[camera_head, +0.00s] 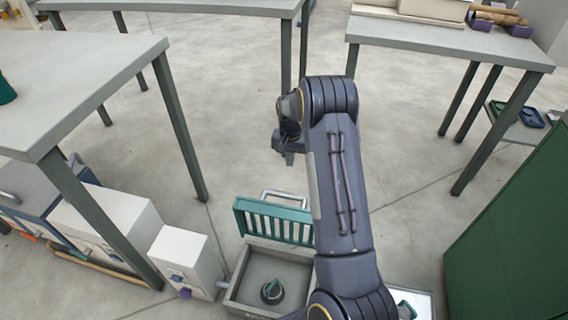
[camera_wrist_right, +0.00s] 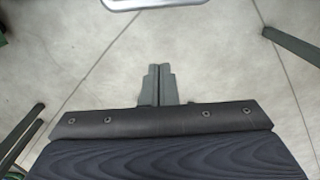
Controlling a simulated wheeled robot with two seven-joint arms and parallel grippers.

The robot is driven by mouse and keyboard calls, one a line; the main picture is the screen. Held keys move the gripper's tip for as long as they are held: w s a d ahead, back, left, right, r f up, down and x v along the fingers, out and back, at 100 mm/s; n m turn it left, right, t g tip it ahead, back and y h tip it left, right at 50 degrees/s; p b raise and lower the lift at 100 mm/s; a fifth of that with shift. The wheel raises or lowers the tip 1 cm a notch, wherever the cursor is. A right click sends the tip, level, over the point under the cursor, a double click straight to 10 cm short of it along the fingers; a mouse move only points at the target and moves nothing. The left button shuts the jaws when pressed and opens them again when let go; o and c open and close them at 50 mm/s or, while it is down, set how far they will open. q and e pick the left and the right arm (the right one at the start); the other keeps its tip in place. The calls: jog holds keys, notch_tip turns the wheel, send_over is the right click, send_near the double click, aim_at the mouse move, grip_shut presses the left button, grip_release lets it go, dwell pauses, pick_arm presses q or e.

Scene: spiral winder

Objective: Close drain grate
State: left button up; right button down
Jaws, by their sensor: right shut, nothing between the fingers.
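The drain grate (camera_head: 276,221) is a teal slatted panel with a metal handle (camera_head: 284,195) along its top edge. It stands raised at the back of a grey drain box (camera_head: 247,302), which is open on top. A dark round piece with a green top (camera_head: 271,291) sits inside the box. My right gripper (camera_head: 288,157) is beyond the grate, above the floor, apart from it. In the right wrist view its fingers (camera_wrist_right: 158,84) are together and empty. A metal bar, perhaps the handle, shows at the top of that view (camera_wrist_right: 155,3). My left gripper is not in view.
A grey table (camera_head: 85,80) stands at the left, with white boxes (camera_head: 105,225) beneath it and a smaller white box (camera_head: 185,262) beside the drain box. Another table (camera_head: 450,40) is at the back right. A green cabinet (camera_head: 515,235) is at the right. The floor in the middle is clear.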

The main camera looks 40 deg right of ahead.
jog(key=s+a+f+b, duration=0.2)
jog(key=a+f, duration=0.1)
jog(key=f, duration=0.5)
jog(key=shift+s+b, duration=0.25)
jog(key=shift+b, duration=0.05)
jog(key=shift+a, duration=0.1)
